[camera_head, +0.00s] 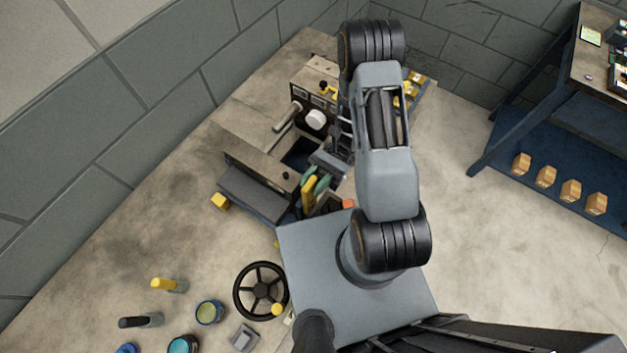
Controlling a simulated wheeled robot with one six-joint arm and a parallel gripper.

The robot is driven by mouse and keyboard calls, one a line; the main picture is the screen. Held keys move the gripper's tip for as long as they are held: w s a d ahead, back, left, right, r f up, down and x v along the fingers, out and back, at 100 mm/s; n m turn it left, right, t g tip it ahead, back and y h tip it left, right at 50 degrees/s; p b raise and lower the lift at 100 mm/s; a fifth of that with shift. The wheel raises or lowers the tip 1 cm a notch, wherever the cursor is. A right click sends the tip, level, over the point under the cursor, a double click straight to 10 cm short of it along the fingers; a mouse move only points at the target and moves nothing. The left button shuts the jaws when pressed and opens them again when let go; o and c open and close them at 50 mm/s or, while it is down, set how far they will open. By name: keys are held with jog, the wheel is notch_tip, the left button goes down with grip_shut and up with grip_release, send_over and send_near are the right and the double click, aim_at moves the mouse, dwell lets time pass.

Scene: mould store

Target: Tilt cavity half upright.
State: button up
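My arm reaches forward across the middle of the view and covers part of the work area. My gripper (328,164) seems to be the grey end just left of the arm, low over the machine; its fingers are too small and hidden to tell open from shut. I cannot pick out the cavity half for certain. A dark grey slab (252,192) lies flat at the machine's near left side, left of the gripper. Green and yellow pieces (310,190) stand just below the gripper; whether they touch it is unclear.
A machine with a dark panel (312,92) stands behind the gripper. A black handwheel (261,290), a yellow-topped tool (169,285) and several small pots lie at lower left. A blue-shelved rack (560,150) with several small wooden blocks stands right. The floor between is clear.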

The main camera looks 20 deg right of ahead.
jog(key=shift+a, duration=0.1)
jog(key=shift+w+f, duration=0.1)
jog(key=shift+f, duration=0.05)
jog(key=p+v, duration=0.4)
jog(key=v, duration=0.3)
dwell(0.3)
jog(key=shift+d, duration=0.25)
